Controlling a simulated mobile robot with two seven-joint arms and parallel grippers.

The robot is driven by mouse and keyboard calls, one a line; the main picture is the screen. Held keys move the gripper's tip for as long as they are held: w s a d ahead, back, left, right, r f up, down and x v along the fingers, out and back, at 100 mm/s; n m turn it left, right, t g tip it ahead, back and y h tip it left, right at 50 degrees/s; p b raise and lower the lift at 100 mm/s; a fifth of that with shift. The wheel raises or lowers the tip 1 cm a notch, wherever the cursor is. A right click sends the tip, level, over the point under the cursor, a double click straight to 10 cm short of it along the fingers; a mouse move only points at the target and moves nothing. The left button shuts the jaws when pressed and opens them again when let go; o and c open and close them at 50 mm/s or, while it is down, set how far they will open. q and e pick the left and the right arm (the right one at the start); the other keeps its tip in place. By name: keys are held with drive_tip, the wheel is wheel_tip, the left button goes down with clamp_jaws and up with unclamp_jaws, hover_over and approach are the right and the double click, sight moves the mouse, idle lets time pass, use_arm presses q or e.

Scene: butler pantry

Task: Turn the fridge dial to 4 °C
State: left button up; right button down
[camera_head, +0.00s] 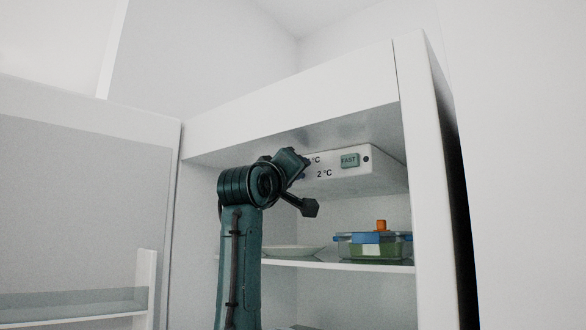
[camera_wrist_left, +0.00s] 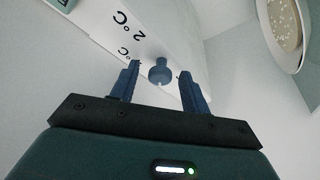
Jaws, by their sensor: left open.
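The fridge dial is a small blue knob (camera_wrist_left: 160,73) on the white control box (camera_head: 345,174) under the fridge ceiling. In the head view my arm hides most of the dial. A "2 °C" mark and part of another "°C" mark show on the box; I cannot read the dial's setting. My left gripper (camera_wrist_left: 159,70) is open, its two blue fingers on either side of the dial in the wrist view, with visible gaps. I cannot tell whether the fingertips reach as deep as the knob. My right gripper is not in view.
A green "FAST" button (camera_head: 350,160) and a dark round spot (camera_head: 366,159) are on the box, right of the marks. Below, a shelf (camera_head: 340,265) holds a plate (camera_head: 292,250) and a blue-lidded container (camera_head: 372,246) with an orange item (camera_head: 381,226). The open door (camera_head: 85,210) stands left.

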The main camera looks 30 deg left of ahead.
use_arm(q)
drive_tip(key=c, duration=1)
drive_tip(key=shift+m, duration=0.6)
drive_tip(key=shift+a+m+g+h, duration=0.15)
drive_tip(key=shift+m+h, duration=1.7)
drive_tip(key=shift+m, duration=1.9)
drive_tip(key=shift+m+g+h, duration=0.2)
drive_tip(key=shift+m+h, duration=1.6)
drive_tip(key=shift+m, duration=1.9)
drive_tip(key=shift+a+m+g+h, duration=0.15)
drive_tip(key=shift+m+h, duration=1.7)
drive_tip(key=shift+m, duration=1.9)
